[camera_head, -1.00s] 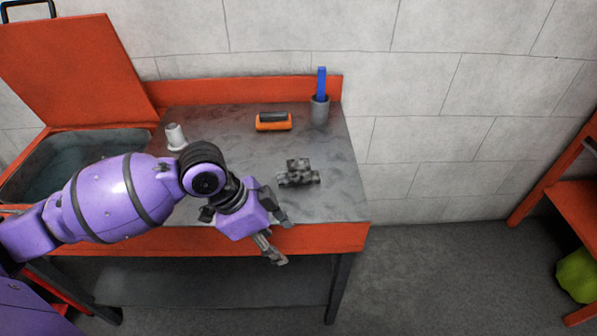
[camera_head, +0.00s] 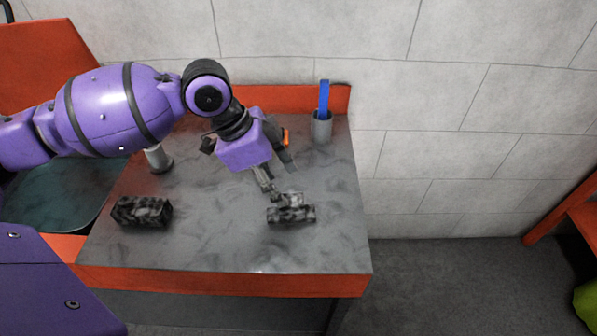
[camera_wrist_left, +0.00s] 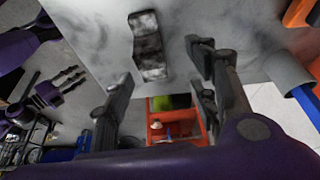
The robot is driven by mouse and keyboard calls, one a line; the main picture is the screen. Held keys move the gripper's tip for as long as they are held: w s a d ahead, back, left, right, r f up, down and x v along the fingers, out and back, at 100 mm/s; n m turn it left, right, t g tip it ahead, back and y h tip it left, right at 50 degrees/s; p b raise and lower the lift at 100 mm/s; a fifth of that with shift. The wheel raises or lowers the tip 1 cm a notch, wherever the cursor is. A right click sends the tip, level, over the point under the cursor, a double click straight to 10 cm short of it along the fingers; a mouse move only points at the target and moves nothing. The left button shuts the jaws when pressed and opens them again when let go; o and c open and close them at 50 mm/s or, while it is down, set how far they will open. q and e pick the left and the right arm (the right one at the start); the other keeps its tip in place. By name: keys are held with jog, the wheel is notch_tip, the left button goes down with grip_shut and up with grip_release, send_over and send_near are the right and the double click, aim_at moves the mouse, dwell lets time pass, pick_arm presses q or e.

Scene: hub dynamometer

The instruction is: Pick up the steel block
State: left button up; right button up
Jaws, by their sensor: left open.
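A mottled grey stepped block (camera_head: 291,215), which looks like the steel block, lies on the grey bench top, right of the middle. My left gripper (camera_head: 281,177) is open just above and behind it, with one finger overlapping its top in the head view. Whether they touch cannot be told. In the left wrist view the block (camera_wrist_left: 149,48) shows beyond the open left fingers (camera_wrist_left: 158,72), nothing between them. A second dark mottled rectangular block (camera_head: 142,212) lies farther left on the bench. My right gripper (camera_wrist_left: 66,80) shows small at left in the wrist view.
A grey cup with a blue item (camera_head: 321,126) stands at the back right corner. A pale metal cylinder (camera_head: 158,160) stands at the left, partly behind my arm. An orange object (camera_head: 286,136) is mostly hidden behind my left gripper. The bench front (camera_head: 220,255) is clear.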

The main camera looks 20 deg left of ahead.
aim_at(290, 200)
pick_arm(q)
jog(key=d+f, duration=0.1)
jog(key=s+f, duration=0.1)
jog(key=shift+d+f, duration=0.3)
jog(key=shift+d, duration=0.05)
jog(key=x, duration=0.2)
jog(key=shift+w+d+f, duration=0.1)
jog(key=shift+w+f, duration=0.1)
jog(key=shift+f, duration=0.05)
jog(key=shift+d+f, duration=0.15)
jog(key=shift+f, duration=0.2)
jog(key=c, duration=0.5)
grip_shut()
pick_arm(e)
jog(key=shift+s+d+f, duration=0.1)
jog(key=shift+s+f, duration=0.1)
jog(key=shift+s, duration=0.4)
jog(key=shift+s+d+f, duration=0.1)
jog(key=shift+s+f, duration=0.1)
jog(key=shift+s, duration=0.35)
